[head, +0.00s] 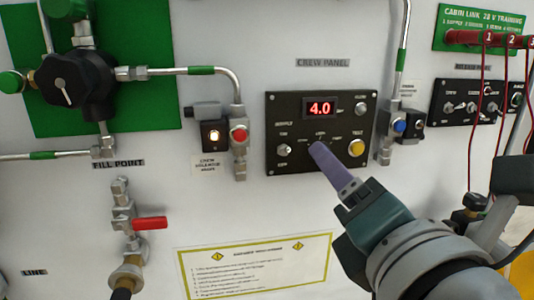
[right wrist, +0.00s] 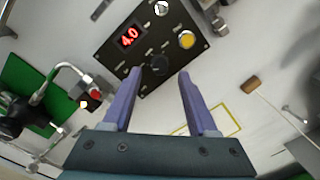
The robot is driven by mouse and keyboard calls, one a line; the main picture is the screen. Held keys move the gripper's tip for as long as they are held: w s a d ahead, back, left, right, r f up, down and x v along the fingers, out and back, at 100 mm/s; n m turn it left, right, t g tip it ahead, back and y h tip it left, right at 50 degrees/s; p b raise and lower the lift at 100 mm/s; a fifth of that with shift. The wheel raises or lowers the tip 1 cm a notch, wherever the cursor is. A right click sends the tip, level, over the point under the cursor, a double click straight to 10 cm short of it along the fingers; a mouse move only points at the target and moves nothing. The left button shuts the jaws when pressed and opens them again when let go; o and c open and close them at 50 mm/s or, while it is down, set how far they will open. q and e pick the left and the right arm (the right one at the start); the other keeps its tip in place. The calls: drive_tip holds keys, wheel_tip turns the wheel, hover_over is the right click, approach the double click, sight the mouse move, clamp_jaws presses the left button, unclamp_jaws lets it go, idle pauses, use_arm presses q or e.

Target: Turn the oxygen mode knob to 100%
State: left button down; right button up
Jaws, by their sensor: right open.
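The black crew panel (head: 285,165) hangs on the white wall, with a red display (head: 319,109) reading 4.0. In the right wrist view, a dark round knob (right wrist: 157,66) sits at the panel's middle, with small labels around it that I cannot read. In the head view my fingers hide that knob. My right gripper (head: 318,148) reaches up to the panel from the lower right. It is open and empty; in the right wrist view its purple fingers (right wrist: 159,73) are spread, with the knob between and beyond their tips. Contact cannot be told. My left gripper is not in view.
On the panel are a yellow button (head: 356,147), a toggle (head: 284,151) and a silver knob (head: 361,108). Valves with red (head: 239,135) and blue (head: 399,125) caps flank it. A black valve (head: 75,84) stands far left. Thin red cords hang at the right.

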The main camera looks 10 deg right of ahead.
drive_tip(key=shift+w, duration=1.55)
clamp_jaws()
